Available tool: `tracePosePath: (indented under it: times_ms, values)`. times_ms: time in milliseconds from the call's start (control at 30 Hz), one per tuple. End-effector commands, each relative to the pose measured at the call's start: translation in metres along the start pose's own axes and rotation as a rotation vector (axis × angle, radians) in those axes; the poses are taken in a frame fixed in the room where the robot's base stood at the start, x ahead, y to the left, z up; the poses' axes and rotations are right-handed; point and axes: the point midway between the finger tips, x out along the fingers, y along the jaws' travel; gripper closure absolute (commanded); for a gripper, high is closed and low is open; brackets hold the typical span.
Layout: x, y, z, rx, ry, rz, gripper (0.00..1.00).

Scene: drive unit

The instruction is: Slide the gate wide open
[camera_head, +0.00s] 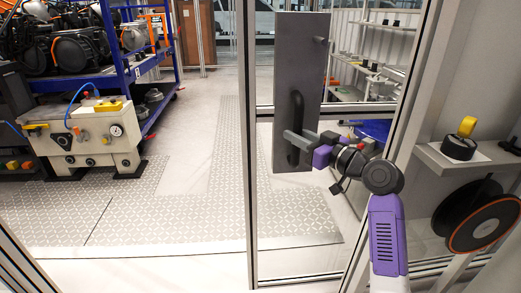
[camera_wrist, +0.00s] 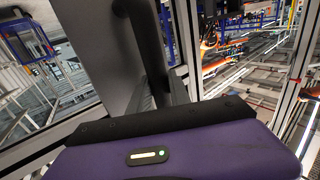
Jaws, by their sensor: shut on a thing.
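The gate (camera_head: 263,222) is a framed clear panel with a tall dark grey plate (camera_head: 290,50) fixed to it. A black vertical handle (camera_head: 297,108) sits on the lower part of the plate. My gripper (camera_head: 296,143) is shut on the lower part of this handle, and my arm reaches it from the right. In the wrist view the handle (camera_wrist: 140,22) runs down between my gripper's fingers (camera_wrist: 160,92). The exact contact is partly hidden. The gate's left post stands near the middle of the head view, with open floor to its left.
A cream machine (camera_head: 88,138) with gauges and a blue hose stands at the left, before a blue rack (camera_head: 120,75) of engines. Shelves (camera_head: 455,158) with a yellow-and-black item and a reel (camera_head: 482,222) are close on the right. The patterned floor (camera_head: 215,200) between is clear.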

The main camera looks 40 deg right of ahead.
Motion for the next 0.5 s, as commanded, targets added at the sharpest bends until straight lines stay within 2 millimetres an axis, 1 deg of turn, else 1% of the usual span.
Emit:
tracePosePath:
  times_ms: [33, 100, 200, 333, 500]
  values:
    - [-0.009, 0.016, 0.005, -0.001, 0.000, 0.008, 1.00]
    - [-0.019, 0.031, 0.004, 0.000, -0.001, 0.008, 1.00]
    - [-0.031, 0.048, 0.003, 0.000, -0.001, 0.006, 1.00]
    - [-0.042, 0.065, 0.002, 0.001, -0.002, 0.004, 1.00]
    - [-0.050, 0.076, 0.001, 0.001, -0.003, 0.003, 1.00]
